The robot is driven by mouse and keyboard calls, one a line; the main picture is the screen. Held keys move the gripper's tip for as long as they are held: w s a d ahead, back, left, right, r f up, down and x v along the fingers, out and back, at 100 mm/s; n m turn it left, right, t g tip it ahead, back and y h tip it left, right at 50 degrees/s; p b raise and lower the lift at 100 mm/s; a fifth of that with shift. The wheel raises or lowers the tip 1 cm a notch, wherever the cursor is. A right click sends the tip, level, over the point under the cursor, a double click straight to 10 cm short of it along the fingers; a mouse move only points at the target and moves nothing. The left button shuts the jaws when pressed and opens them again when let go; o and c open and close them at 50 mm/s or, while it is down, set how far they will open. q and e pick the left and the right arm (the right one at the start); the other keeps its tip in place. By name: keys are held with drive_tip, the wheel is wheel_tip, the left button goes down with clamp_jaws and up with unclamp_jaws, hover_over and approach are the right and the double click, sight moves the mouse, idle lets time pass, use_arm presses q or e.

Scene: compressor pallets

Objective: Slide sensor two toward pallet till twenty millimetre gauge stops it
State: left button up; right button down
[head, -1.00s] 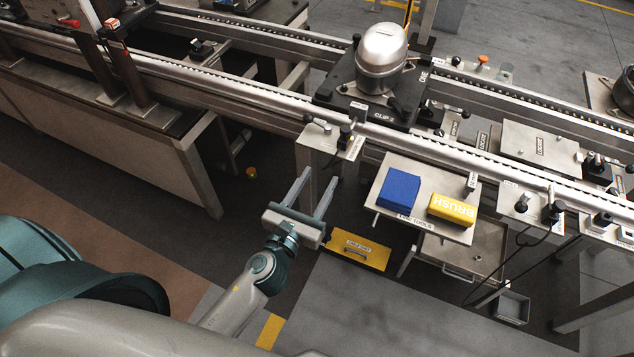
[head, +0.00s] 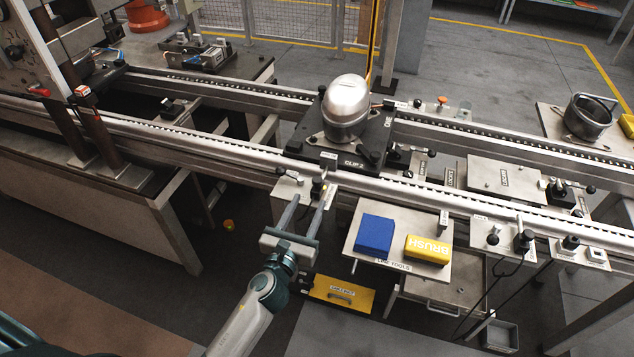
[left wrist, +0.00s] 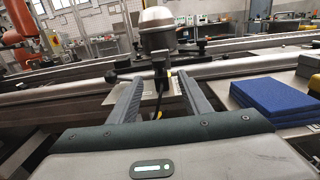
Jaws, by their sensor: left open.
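A small black sensor (head: 317,188) stands on a metal bracket plate (head: 290,187) at the near rail, just below the pallet. The dark pallet (head: 300,150) sits on the conveyor and carries a silver compressor (head: 346,108), which also shows in the left wrist view (left wrist: 157,28). My left gripper (head: 305,214) is open and empty, its fingers pointing at the sensor bracket from the near side. In the left wrist view the sensor and its cable lie between and beyond the fingers (left wrist: 155,98), partly hard to make out. I cannot pick out the gauge. My right gripper is not in view.
The near conveyor rail (head: 440,192) runs across beyond the gripper. More sensors (head: 522,240) stand to the right.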

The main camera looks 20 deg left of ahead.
sight(316, 188)
use_arm(q)
drive_tip(key=w, duration=0.8)
drive_tip(key=shift+w+d+p, duration=0.15)
drive_tip(key=shift+w+p, duration=0.1)
drive_tip(key=shift+p, duration=0.15)
drive_tip(key=shift+c, duration=0.2)
clamp_jaws()
